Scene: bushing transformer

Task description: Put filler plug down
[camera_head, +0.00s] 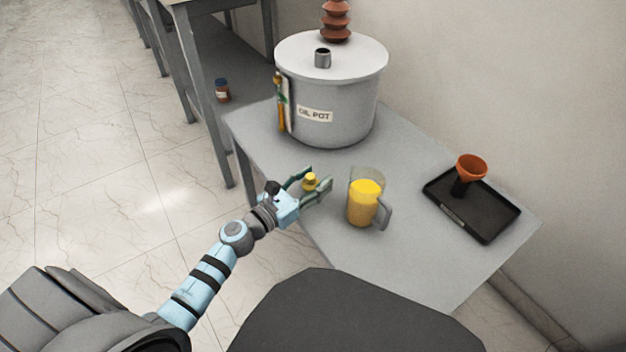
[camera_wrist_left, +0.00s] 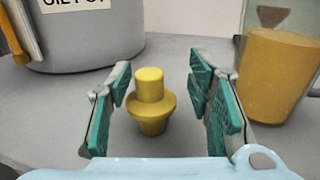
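The yellow filler plug (camera_head: 310,181) stands upright on the grey table near its left front edge. In the left wrist view the plug (camera_wrist_left: 150,101) sits between the two fingers with a gap on each side. My left gripper (camera_head: 311,185) is open around the plug; its green-padded fingers (camera_wrist_left: 162,105) do not touch it. My right gripper does not show in either view.
The grey oil pot (camera_head: 345,105) with an open neck (camera_head: 322,58) stands behind. A jug of yellow oil (camera_head: 363,203) is close to the right of my left gripper. A black tray (camera_head: 483,224) holds an orange funnel (camera_head: 471,167). The table's front right (camera_head: 430,275) is clear.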

